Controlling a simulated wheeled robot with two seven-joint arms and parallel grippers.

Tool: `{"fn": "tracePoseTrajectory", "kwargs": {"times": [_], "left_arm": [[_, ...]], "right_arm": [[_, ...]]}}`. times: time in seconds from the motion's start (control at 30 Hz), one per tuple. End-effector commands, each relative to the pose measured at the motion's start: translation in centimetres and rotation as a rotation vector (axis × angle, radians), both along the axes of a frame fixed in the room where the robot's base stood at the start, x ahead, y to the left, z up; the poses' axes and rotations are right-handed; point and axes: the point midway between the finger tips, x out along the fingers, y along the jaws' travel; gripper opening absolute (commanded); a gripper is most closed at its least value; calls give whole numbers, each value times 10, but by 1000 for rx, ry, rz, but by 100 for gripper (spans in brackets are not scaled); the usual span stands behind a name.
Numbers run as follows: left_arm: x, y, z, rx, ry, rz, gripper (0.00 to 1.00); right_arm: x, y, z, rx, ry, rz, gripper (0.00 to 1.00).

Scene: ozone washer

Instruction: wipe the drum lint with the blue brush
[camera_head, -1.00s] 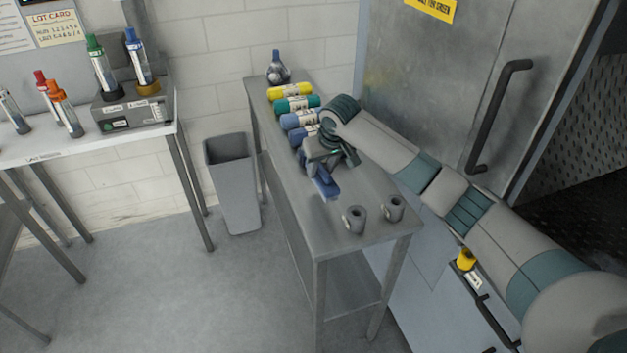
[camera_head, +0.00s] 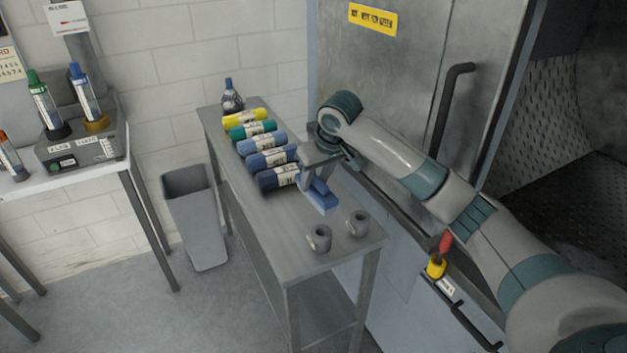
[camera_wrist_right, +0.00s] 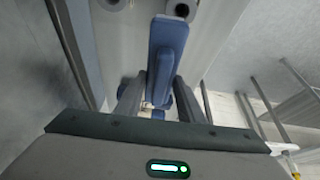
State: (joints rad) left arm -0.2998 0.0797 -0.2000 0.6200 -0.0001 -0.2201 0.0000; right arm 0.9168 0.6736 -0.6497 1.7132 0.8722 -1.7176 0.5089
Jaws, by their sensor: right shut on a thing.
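My right gripper (camera_head: 322,165) is shut on the blue brush (camera_head: 321,195) and holds it over the narrow metal table. In the right wrist view the blue brush (camera_wrist_right: 166,50) stands out between the two dark fingers (camera_wrist_right: 158,95). The drum (camera_head: 573,120), with a perforated metal wall, is partly visible at the right of the head view, beside the open doorway. I cannot make out lint on the part of the drum that shows. My left gripper is not in view.
The metal table (camera_head: 270,235) holds several rolled bundles (camera_head: 262,157), a dark bottle (camera_head: 232,97) and two grey cups (camera_head: 320,238). A grey bin (camera_head: 195,220) stands left of it. A door handle (camera_head: 450,110) and a yellow-and-red knob (camera_head: 439,262) are near my right arm.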

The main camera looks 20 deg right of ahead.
Motion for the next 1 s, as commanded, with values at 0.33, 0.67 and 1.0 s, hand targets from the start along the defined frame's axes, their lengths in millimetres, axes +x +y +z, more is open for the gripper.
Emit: {"fn": "tracePoseTrajectory", "kwargs": {"times": [0.33,0.67,1.0], "left_arm": [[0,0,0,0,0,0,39],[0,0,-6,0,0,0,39],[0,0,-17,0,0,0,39]], "right_arm": [[0,0,0,0,-1,0,17],[-31,36,4,3,0,-17,17],[-121,97,3,1,0,-76,17]]}}
